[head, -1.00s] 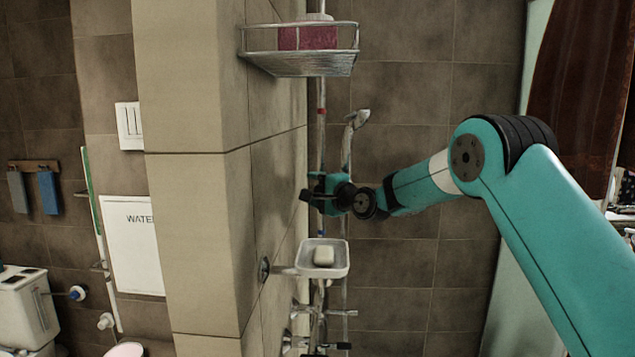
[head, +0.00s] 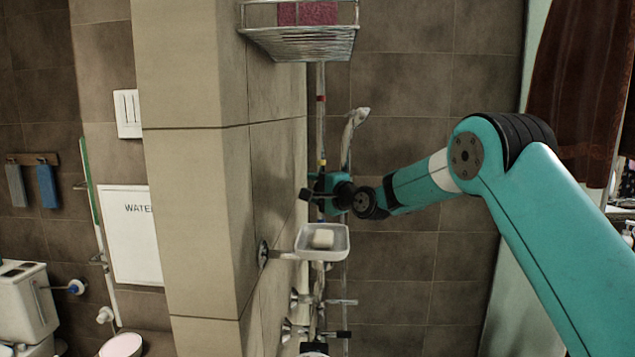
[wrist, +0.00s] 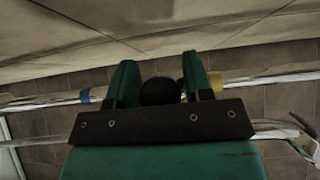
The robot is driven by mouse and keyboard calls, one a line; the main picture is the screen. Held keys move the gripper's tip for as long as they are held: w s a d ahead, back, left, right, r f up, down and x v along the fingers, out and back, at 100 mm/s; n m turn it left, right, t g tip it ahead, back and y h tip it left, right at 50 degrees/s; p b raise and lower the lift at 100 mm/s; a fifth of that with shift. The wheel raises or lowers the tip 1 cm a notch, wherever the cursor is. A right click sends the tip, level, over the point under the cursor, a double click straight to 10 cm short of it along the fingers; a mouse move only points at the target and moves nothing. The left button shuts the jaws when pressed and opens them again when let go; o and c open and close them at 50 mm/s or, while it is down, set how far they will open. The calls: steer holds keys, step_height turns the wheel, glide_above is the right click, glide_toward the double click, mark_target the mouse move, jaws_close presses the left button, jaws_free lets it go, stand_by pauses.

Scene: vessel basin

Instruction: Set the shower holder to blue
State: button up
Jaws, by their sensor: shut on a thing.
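My gripper (head: 325,194) is at the vertical shower rail (head: 320,130) in the head view. In the wrist view my gripper (wrist: 160,92) is shut on the dark round part of the shower holder (wrist: 159,91), which sits between its two green fingers. The hand shower (head: 356,118) hangs tilted just above my gripper. The rail has a red band (head: 320,99) high up and a yellow band (head: 321,162) just above my gripper. In the wrist view the holder is between the blue band (wrist: 85,95) on the left and the yellow band (wrist: 216,81) on the right.
A white soap dish (head: 340,246) with soap juts out just below my gripper. A wire shelf (head: 300,42) is above. The tiled wall corner (head: 190,170) stands close to the left. Taps (head: 341,302) are below the dish.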

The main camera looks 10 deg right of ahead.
step_height(320, 180, down, 14)
steer(key=b, duration=0.9)
steer(key=shift+r+b, duration=0.25)
steer(key=shift+b, duration=0.1)
steer(key=o, duration=1)
steer(key=shift+r, duration=0.1)
steer(key=b+v, duration=0.6)
steer(key=v, duration=1.1)
steer(key=shift+s, duration=0.25)
